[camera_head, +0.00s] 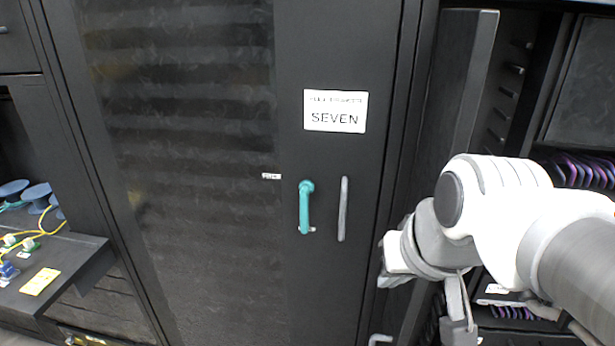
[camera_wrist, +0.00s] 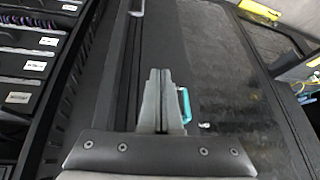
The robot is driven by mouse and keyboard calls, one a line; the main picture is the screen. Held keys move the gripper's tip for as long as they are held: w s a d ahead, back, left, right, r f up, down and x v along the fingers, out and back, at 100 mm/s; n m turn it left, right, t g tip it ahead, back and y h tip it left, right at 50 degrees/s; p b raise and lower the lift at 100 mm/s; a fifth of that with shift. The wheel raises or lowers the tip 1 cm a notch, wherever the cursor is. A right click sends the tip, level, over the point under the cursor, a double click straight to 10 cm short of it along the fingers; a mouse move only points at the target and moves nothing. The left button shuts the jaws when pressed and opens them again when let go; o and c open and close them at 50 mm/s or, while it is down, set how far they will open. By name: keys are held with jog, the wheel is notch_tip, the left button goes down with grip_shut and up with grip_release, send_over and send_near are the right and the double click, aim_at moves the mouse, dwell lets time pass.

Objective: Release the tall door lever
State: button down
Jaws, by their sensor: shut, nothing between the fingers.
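A tall black cabinet door (camera_head: 340,270) with a dark glass panel carries a teal lever (camera_head: 305,208), which hangs upright. A grey bar handle (camera_head: 343,210) stands just right of the lever. In the wrist view the teal lever (camera_wrist: 184,106) shows just right of my gripper (camera_wrist: 160,72), partly behind the fingers. My gripper's fingers are together and hold nothing. The end of a grey bar (camera_wrist: 137,8) shows at the top of that view. My arm is right of the lever in the head view, and I see no contact with it.
A white sign reading SEVEN (camera_head: 335,111) is above the lever. An open rack (camera_head: 510,95) stands at the right, behind my arm. A shelf (camera_head: 75,262) with blue spools and yellow cable is at the left. Space directly before the lever looks clear.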

jog(key=w+a+m+y, duration=0.1)
jog(key=w+a, duration=0.2)
jog(key=w, duration=0.6)
jog(key=m+y, duration=0.2)
send_near(305, 209)
jog(key=shift+s+d+f+t, duration=0.15)
jog(key=shift+s+d+f, duration=0.1)
jog(key=shift+s+d, duration=0.3)
jog(key=shift+s+d+f+t, duration=0.2)
jog(key=shift+s+d, duration=0.2)
jog(key=shift+d, duration=0.3)
jog(key=x, duration=1)
jog(key=shift+w+d+f+b, duration=0.1)
jog(key=shift+f+b, duration=0.2)
jog(key=shift+b, duration=0.35)
